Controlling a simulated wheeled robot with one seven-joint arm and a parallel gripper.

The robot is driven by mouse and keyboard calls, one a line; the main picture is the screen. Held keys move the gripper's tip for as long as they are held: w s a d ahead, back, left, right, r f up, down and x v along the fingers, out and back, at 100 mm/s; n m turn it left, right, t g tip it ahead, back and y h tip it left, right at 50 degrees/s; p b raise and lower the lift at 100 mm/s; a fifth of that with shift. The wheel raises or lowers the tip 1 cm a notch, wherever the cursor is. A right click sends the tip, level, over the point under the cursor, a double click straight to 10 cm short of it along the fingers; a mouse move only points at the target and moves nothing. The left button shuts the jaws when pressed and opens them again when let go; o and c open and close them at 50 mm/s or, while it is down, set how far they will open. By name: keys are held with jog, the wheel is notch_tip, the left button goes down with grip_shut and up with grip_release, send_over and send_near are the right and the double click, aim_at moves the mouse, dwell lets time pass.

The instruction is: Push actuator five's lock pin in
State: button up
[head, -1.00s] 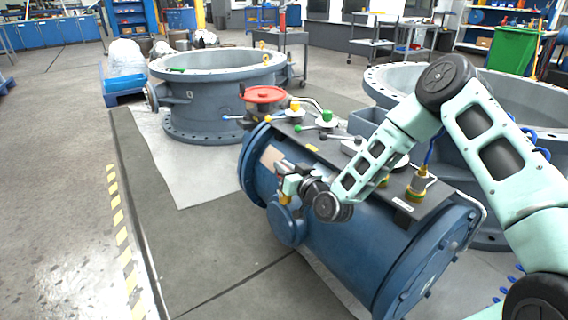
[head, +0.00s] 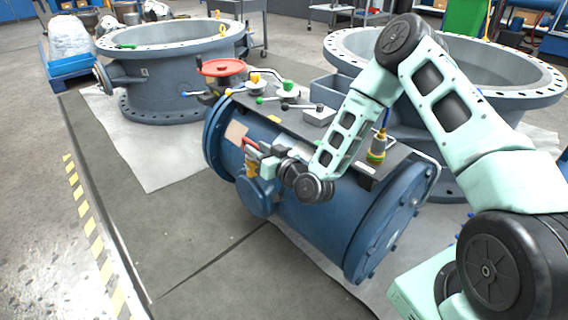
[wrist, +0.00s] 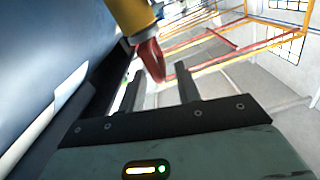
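The actuator (head: 310,220) is a large dark blue cylinder lying on the floor, with a dark plate on top; I read no number on it. On its near side, a red part (head: 250,145) sits above a yellow fitting (head: 251,170). In the wrist view the red part (wrist: 150,58) hangs from a yellow cylinder (wrist: 133,14). I cannot tell which piece is the lock pin. My gripper (head: 264,152) is beside the red part. In the wrist view my gripper (wrist: 160,84) has its two fingers apart, with the red part's tip near the gap; contact is unclear.
A grey flanged valve body (head: 168,75) stands behind left, another (head: 500,95) behind right. Grey floor left of the actuator is clear.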

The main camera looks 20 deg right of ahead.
jog(key=p+v, duration=0.2)
jog(key=v, duration=1)
jog(key=shift+s, duration=0.25)
jog(key=s+a+r+n+g+y, duration=0.1)
jog(key=s+a+r+n+g, duration=0.2)
jog(key=a+n+g, duration=0.55)
jog(key=s+a+r+m+g+h+p, duration=0.1)
jog(key=s+r+g+h, duration=0.25)
jog(key=s+r, duration=0.6)
jog(key=s+a+r+m+g+h, duration=0.1)
jog(key=s+a+r+g+h, duration=0.25)
jog(key=s, duration=1.15)
notch_tip(320, 180, up, 32)
jog(key=d+g+y+p, duration=0.1)
jog(key=d+p, duration=0.1)
jog(key=p, duration=2.9)
jog(key=shift+w+g+p, duration=0.35)
jog(key=shift+p, duration=0.05)
